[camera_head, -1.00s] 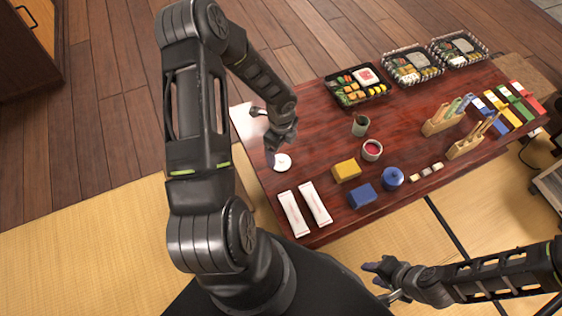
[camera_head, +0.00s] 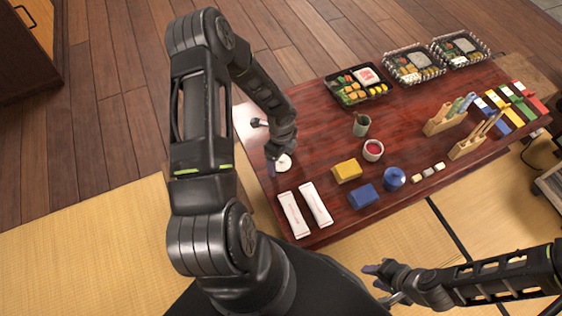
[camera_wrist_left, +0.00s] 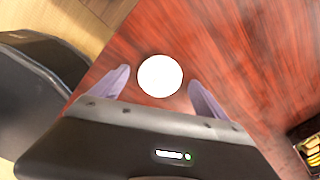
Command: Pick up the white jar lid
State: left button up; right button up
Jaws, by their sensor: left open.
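The white jar lid (camera_head: 284,163) is a small round disc with a knob, lying on the dark red table near its left end. In the left wrist view the lid (camera_wrist_left: 160,76) shows as a bright white circle between the two purple-grey fingers. My left gripper (camera_head: 274,161) is open and right at the lid, partly covering it in the head view. I cannot tell whether the fingers touch it. My right gripper (camera_head: 372,277) is off the table's near side, well away from the lid, with its fingers apart and empty.
Two white packets (camera_head: 304,209) lie close by on the near side. A yellow block (camera_head: 347,171), a blue block (camera_head: 363,196), a blue pot (camera_head: 394,178) and a cup with red contents (camera_head: 373,150) stand to the right. Bento boxes (camera_head: 358,86) line the far side.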

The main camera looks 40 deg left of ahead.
aim_at(281, 159)
pick_arm(q)
jog(key=shift+c, duration=0.6)
jog(key=c, duration=1.3)
jog(key=shift+r, duration=0.15)
notch_tip(281, 159, up, 10)
jog(key=p, duration=0.3)
